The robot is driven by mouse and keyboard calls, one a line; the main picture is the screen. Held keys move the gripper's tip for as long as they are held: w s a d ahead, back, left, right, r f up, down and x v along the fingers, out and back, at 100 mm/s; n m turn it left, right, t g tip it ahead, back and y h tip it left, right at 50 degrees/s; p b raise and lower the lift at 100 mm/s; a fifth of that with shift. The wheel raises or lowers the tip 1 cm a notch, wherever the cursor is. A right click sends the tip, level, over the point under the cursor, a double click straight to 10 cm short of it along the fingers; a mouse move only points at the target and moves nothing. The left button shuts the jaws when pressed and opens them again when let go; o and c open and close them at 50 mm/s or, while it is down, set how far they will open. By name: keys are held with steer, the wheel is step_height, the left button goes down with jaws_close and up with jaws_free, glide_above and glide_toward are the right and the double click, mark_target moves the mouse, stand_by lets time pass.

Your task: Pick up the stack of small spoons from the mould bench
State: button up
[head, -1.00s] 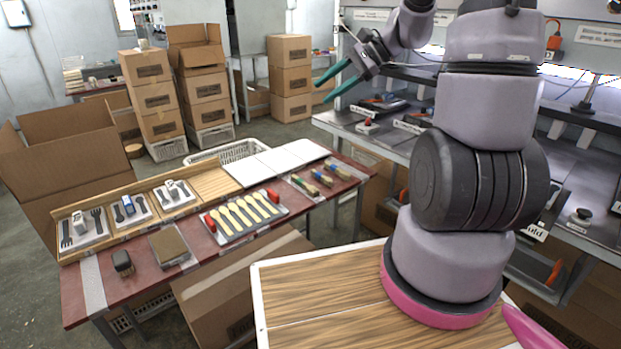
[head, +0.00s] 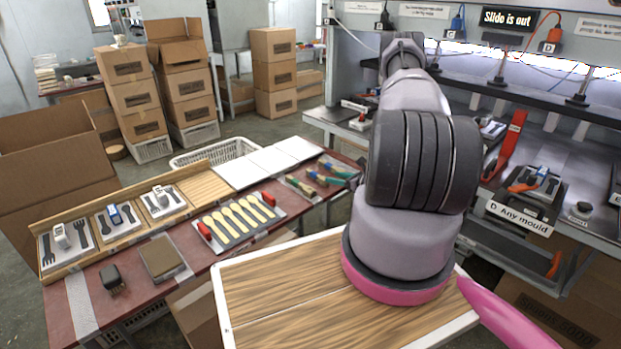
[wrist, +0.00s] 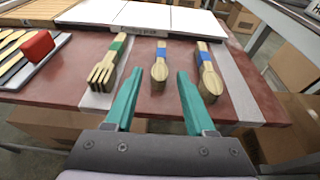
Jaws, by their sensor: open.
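Three banded wooden cutlery stacks lie in a row on the maroon table (wrist: 60,88). In the wrist view, the middle spoon stack (wrist: 160,75) has a blue band and looks smaller than the blue-banded spoon stack (wrist: 208,75) on the right. A green-banded fork stack (wrist: 104,68) lies on the left. My gripper (wrist: 160,73) is open and empty, its teal fingertips either side of the middle stack in the picture. I cannot tell their height above it. In the head view the teal fingers (head: 339,176) show beside my arm, which hides the rest.
A tray with several wooden spoons (head: 238,216) and red end blocks lies left of the stacks. White panels (head: 265,163) lie behind them. The table's front edge is close. A steel bench (head: 330,120) with presses stands to the right.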

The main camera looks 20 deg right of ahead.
mark_target(319, 176)
steer(key=shift+w+f, duration=0.1)
steer(key=shift+f, duration=0.4)
steer(key=x, duration=1)
steer(key=shift+w+r, duration=0.1)
steer(key=shift+w, duration=0.15)
jaws_close()
